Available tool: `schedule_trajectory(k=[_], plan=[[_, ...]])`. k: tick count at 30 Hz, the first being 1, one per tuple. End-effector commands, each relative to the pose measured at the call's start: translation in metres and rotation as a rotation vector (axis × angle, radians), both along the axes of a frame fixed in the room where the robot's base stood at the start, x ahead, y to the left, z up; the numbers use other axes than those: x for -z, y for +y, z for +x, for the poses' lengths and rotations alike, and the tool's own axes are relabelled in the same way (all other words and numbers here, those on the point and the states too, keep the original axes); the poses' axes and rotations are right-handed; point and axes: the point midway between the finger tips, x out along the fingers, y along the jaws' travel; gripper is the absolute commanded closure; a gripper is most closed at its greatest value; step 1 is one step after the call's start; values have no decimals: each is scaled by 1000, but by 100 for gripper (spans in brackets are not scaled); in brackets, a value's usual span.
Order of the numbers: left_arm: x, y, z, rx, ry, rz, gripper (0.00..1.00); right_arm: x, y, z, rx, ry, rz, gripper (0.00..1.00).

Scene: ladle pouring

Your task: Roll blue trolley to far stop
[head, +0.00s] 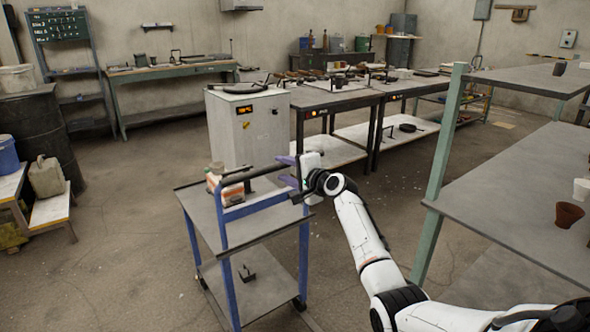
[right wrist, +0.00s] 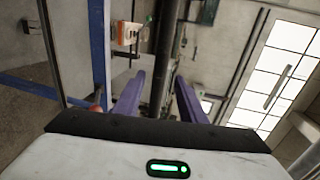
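The blue trolley (head: 228,290) stands upright on the floor left of my right arm, with blue posts, grey shelves and a dark handle bar (head: 252,174) across its top. My right gripper (head: 287,170) is at the right end of that bar, its purple fingers apart. In the right wrist view the fingers (right wrist: 158,95) are open, with the dark bar (right wrist: 166,55) showing between them; contact cannot be told. A blue trolley post (right wrist: 98,50) shows to their left. My left gripper is not in view. I cannot pick out the far stop.
A pale cabinet (head: 250,128) stands behind the trolley, with dark worktables (head: 340,98) beyond it. A green-posted bench (head: 520,195) is close on the right. A dark drum (head: 40,130) and steps are at left. Floor left of the trolley is open.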

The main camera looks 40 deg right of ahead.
Motion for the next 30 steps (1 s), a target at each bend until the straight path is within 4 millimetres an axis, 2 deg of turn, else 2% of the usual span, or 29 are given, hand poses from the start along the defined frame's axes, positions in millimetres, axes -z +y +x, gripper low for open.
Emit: schedule_trajectory(k=[6,12,30], plan=[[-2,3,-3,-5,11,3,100,-7,5,-34,1,1,-2,63],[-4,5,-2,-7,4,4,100,-11,7,-54,1,1,-1,63],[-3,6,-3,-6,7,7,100,-12,8,-59,2,0,0,63]])
